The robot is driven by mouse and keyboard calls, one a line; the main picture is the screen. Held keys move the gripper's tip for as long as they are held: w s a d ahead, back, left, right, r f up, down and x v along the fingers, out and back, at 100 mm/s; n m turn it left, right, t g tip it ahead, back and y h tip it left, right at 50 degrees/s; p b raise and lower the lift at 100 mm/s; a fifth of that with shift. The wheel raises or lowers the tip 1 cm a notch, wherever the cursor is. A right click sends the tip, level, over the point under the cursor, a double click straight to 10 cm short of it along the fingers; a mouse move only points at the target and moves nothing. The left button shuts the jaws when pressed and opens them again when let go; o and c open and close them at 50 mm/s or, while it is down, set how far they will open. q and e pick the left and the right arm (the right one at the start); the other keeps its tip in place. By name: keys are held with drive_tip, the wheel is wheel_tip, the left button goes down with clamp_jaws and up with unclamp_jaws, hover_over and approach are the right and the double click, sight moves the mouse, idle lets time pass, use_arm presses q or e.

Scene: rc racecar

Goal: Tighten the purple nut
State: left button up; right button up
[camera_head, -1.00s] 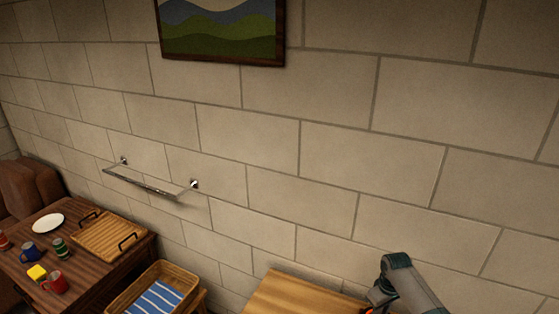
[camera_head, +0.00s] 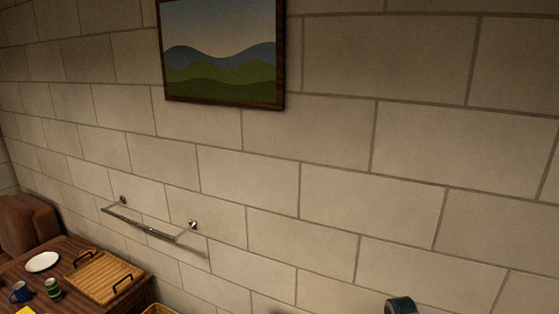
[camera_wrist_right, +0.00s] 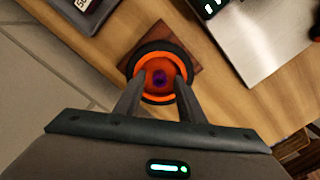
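The wheel lies on a dark brown wooden block (camera_wrist_right: 194,62) on the table. My right gripper (camera_wrist_right: 159,83) is open, its two fingers over the left and right parts of the rim with the nut between them. The fingers look clear of the nut; their height above it I cannot tell. In the head view only a piece of my arm shows at the bottom edge. My left gripper is in neither view.
A dark item with a white label (camera_wrist_right: 86,8) is at top left. The head view shows mostly wall and a picture (camera_head: 222,55).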

drive_tip(key=shift+r, duration=0.15)
wheel_tip(320, 180, up, 17)
drive_tip(key=b, duration=0.4)
idle(0.5)
